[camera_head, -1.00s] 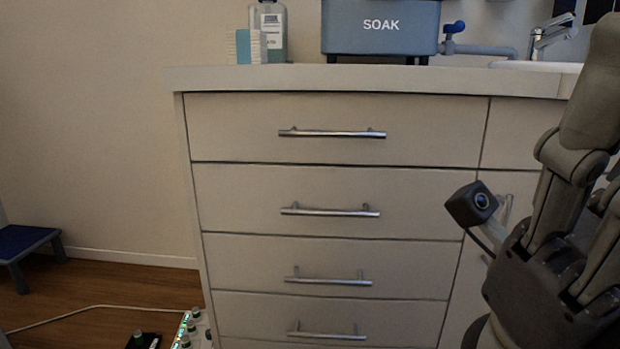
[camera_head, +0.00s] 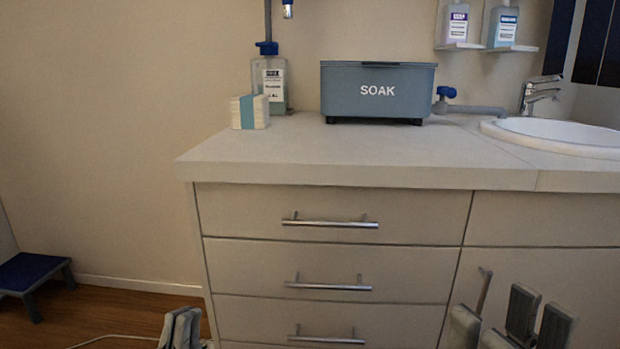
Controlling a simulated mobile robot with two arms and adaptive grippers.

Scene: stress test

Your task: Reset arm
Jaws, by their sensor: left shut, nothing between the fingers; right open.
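My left gripper (camera_head: 180,328) shows at the bottom edge, left of the drawer cabinet (camera_head: 335,268). Its grey fingers are shut with nothing between them. My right gripper (camera_head: 497,322) is at the bottom right, in front of the cabinet's right part. Its grey fingers point up and stand apart, open and empty. The lower parts of both grippers and both arms are cut off by the frame.
The countertop (camera_head: 260,158) carries a SOAK box (camera_head: 378,92), a bottle (camera_head: 270,85), a small stack (camera_head: 249,112) with a blue band, and a sink (camera_head: 565,132) with a tap (camera_head: 537,93). A blue-topped step stool (camera_head: 32,272) stands at far left.

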